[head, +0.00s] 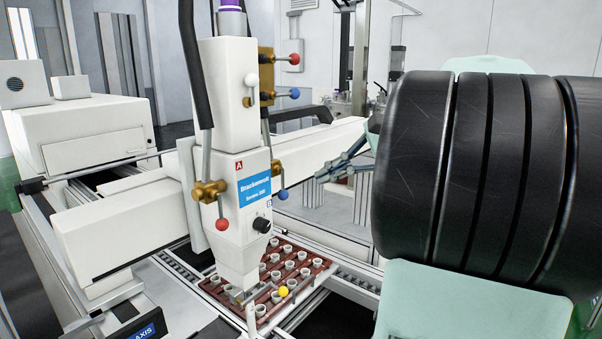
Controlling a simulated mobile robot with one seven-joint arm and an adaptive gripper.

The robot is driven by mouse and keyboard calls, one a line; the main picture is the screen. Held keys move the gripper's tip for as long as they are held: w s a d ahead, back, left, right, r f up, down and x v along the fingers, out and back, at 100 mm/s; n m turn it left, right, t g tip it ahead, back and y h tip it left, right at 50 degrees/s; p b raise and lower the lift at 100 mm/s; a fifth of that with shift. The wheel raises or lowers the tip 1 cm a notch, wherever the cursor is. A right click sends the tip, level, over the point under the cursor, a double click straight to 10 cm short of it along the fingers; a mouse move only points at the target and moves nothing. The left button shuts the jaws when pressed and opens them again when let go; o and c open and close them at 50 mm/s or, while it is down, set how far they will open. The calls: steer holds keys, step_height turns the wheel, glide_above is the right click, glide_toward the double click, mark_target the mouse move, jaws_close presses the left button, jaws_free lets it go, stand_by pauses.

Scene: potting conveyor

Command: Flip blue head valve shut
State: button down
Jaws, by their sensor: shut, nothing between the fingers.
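A white dispensing head (231,160) with a blue label stands over a tray of cups. A blue ball handle (282,194) hangs below a small brass valve (277,168) on the head's right side, its lever pointing down. A red ball handle (222,224) hangs below a brass valve (208,190) at the head's left. My gripper (324,174) is to the right of the blue ball handle, fingers pointing left toward it. It appears apart from the handle, though depth is hard to judge. Its fingers are shut and empty. My large dark arm link hides the right side.
A brown tray (318,272) of several white cups lies below the head, with a yellow ball (283,291) there. Higher brass valves carry another red ball (295,59) and blue ball (294,93). A white beam (130,215) crosses behind the head.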

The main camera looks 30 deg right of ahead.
steer(key=s+d+r+b, duration=0.1)
steer(key=s+d, duration=0.4)
steer(key=d, duration=0.3)
steer(key=shift+s+d+r, duration=0.15)
steer(key=shift+s+r, duration=0.1)
steer(key=shift+r, duration=0.05)
